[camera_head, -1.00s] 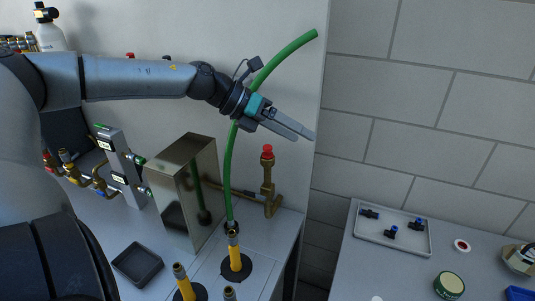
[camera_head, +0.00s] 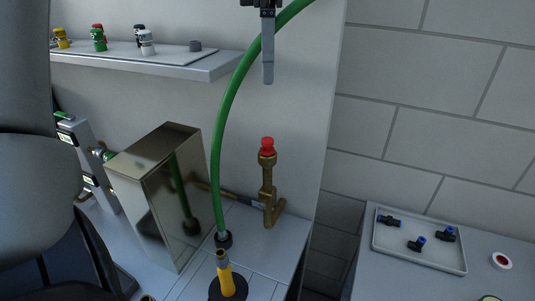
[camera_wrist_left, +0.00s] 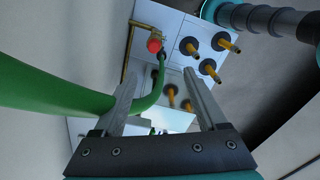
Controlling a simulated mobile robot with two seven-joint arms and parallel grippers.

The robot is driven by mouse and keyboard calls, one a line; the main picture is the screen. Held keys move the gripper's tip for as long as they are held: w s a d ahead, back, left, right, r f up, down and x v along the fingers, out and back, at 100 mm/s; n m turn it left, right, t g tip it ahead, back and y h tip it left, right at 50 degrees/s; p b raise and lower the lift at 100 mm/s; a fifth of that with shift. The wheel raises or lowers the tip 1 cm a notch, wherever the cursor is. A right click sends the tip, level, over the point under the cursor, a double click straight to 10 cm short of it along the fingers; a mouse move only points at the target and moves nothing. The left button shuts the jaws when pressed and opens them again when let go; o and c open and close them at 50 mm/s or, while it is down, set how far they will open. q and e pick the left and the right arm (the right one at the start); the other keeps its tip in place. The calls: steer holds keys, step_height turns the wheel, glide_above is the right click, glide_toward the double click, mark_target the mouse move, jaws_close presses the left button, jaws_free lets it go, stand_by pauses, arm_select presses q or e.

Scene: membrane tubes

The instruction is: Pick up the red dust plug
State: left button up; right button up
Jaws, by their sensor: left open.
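The red dust plug (camera_head: 267,145) sits on top of an upright brass pipe (camera_head: 268,181) near the right edge of the bench. It also shows in the left wrist view (camera_wrist_left: 154,45), beyond the fingers and a little left of the middle. My left gripper (camera_head: 268,78) points down above the plug, with a clear gap between them. In the left wrist view its two fingers (camera_wrist_left: 165,88) are spread apart with nothing held between them. My right gripper is not in view.
A green hose (camera_head: 222,130) arches up close beside my left gripper. A shiny metal box (camera_head: 160,190) stands left of the pipe. A yellow fitting (camera_head: 224,276) stands in front. A shelf (camera_head: 215,66) with small coloured fittings is behind. A tray (camera_head: 440,262) lies on the right table.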

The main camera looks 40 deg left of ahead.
arm_select(q)
steer(key=w+f, duration=0.1)
steer(key=f, duration=0.1)
steer(key=b, duration=0.1)
glide_above(268, 139)
step_height(268, 139, down, 8)
steer(key=shift+s+d+f, duration=0.15)
steer(key=shift+f, duration=0.6)
steer(key=f, duration=0.4)
steer(key=shift+a+f, duration=0.2)
steer(key=shift+a, duration=0.05)
steer(key=shift+f, duration=0.4)
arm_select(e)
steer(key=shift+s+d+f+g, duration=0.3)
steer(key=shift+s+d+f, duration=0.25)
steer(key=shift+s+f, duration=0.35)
arm_select(q)
jaws_close()
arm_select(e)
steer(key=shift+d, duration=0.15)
